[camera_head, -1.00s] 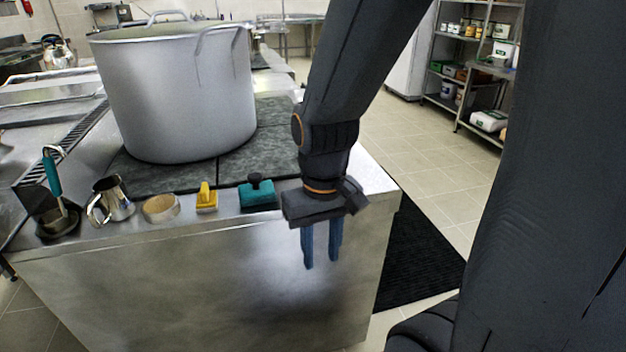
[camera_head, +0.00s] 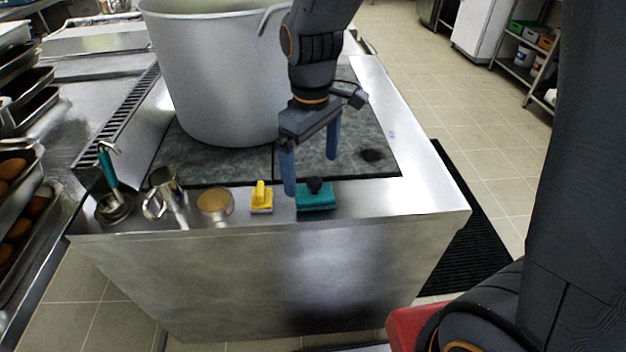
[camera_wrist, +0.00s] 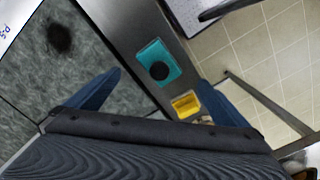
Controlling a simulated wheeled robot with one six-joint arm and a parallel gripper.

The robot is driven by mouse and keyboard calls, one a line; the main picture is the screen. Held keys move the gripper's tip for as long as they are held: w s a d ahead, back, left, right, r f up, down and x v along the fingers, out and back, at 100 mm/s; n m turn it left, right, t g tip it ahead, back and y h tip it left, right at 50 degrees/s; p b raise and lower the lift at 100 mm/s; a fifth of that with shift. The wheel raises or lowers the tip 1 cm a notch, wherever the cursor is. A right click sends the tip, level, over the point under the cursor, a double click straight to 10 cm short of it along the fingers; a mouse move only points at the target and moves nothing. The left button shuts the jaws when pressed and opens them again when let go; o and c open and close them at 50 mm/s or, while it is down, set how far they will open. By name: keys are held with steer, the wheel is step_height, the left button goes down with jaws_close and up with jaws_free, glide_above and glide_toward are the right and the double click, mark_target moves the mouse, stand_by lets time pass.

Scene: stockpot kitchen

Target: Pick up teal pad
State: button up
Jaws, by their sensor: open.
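The teal pad (camera_head: 316,200) with a black knob on top lies on the steel front ledge of the counter, right of a yellow-handled pad. In the wrist view the teal pad (camera_wrist: 156,53) lies ahead of my fingers, between their lines. My gripper (camera_head: 311,173) is open and empty, with two blue fingers pointing down. It hangs above the counter near the pad and appears apart from it. In the wrist view my gripper's fingers (camera_wrist: 155,92) are spread wide.
The yellow pad (camera_head: 261,198) stands close left of the teal pad. Further left are a round tan-topped dish (camera_head: 214,203), a steel jug (camera_head: 166,187) and a teal-handled tool (camera_head: 107,170). A large stockpot (camera_head: 215,80) stands behind. The ledge right of the pad is clear.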

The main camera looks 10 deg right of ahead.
mark_target(314, 181)
steer(key=shift+s+d+f+p, duration=0.15)
steer(key=shift+f+p, duration=0.25)
steer(key=shift+f, duration=1.45)
steer(key=shift+d+f+p, duration=0.1)
steer(key=shift+f+p, duration=0.3)
steer(key=shift+f, duration=1.4)
steer(key=c, duration=1)
steer(key=shift+c, duration=0.2)
steer(key=shift+r, duration=0.1)
step_height(314, 181, up, 10)
steer(key=shift+f+b, duration=0.1)
steer(key=shift+b, duration=0.65)
steer(key=o, duration=0.5)
steer(key=c, duration=0.4)
steer(key=shift+o, duration=0.2)
